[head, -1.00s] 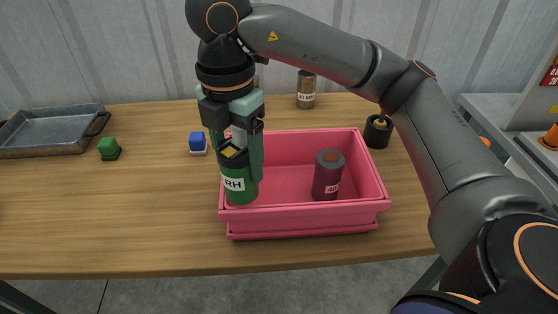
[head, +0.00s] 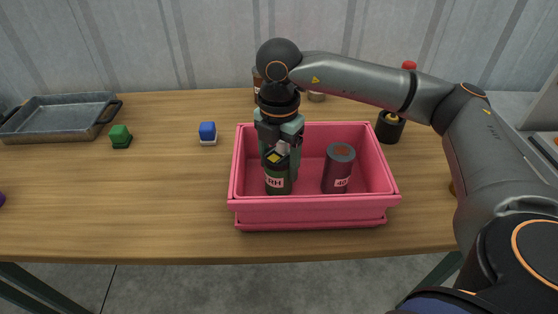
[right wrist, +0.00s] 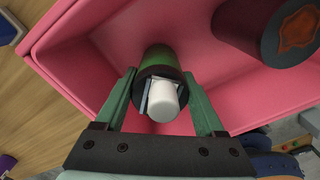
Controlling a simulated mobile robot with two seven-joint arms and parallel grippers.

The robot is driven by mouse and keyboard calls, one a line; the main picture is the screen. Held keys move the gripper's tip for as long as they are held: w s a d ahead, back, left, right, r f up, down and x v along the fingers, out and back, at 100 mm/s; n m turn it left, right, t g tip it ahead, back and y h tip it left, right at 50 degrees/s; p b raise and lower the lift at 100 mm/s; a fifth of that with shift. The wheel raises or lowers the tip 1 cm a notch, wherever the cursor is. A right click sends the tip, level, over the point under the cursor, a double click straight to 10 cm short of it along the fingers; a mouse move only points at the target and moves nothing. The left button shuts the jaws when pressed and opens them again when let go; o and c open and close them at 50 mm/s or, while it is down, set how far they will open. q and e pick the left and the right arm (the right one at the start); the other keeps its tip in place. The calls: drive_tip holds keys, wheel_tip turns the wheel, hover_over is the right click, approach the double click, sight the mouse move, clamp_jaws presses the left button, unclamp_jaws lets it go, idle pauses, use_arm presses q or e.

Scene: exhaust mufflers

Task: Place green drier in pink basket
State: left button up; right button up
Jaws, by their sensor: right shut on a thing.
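The green drier (head: 277,184) is a green cylinder with an "RH" label, a dark top and a white cap. It is upright inside the left part of the pink basket (head: 310,211). My right gripper (head: 281,160) comes from above and is shut on the drier's top. The right wrist view shows the drier (right wrist: 157,58) between the two green fingers, over the pink basket (right wrist: 85,75). I cannot tell whether its base touches the basket floor. My left gripper is not in view.
A dark grey canister (head: 338,170) stands in the basket to the drier's right. A blue and white block (head: 208,133), a green block (head: 120,136) and a grey tray (head: 60,118) lie to the left. A black cup (head: 390,127) stands behind right.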

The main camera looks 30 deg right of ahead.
drive_tip(key=shift+f, duration=0.2)
drive_tip(key=o, duration=1.5)
drive_tip(key=shift+r, duration=0.1)
wheel_tip(320, 180, up, 12)
drive_tip(key=shift+r+p, duration=0.15)
drive_tip(key=shift+p, duration=0.4)
